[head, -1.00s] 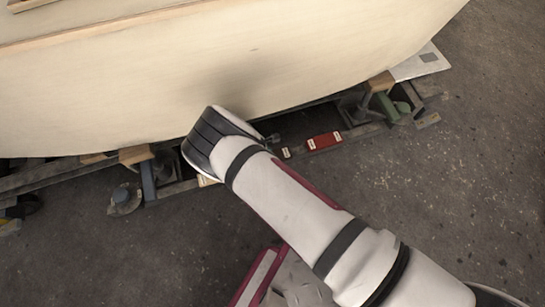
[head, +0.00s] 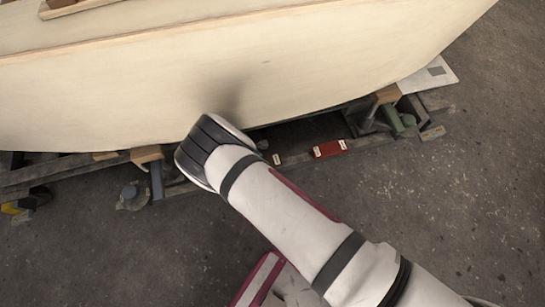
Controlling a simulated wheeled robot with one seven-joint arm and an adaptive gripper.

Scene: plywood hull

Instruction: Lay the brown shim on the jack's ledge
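My arm reaches up and left to the hull's lower edge. Its wrist hides most of my gripper; a small dark part of the gripper (head: 263,145) seems to show just right of the wrist. I cannot see its fingers clearly. A small pale block (head: 277,159) shows beside it, too small to tell whether it is held. I cannot make out the brown shim with certainty. Jacks stand under the hull: a green one (head: 397,118) at right and a blue-grey one (head: 157,180) at left. I cannot tell which ledge is the task's.
The pale plywood hull (head: 300,75) overhangs the work area. A red block with white ends (head: 330,149) lies on the low framework right of my wrist. Tan wooden pads (head: 147,154) sit under the hull. A pale sheet (head: 430,77) lies at the right. The floor (head: 100,260) in front is open.

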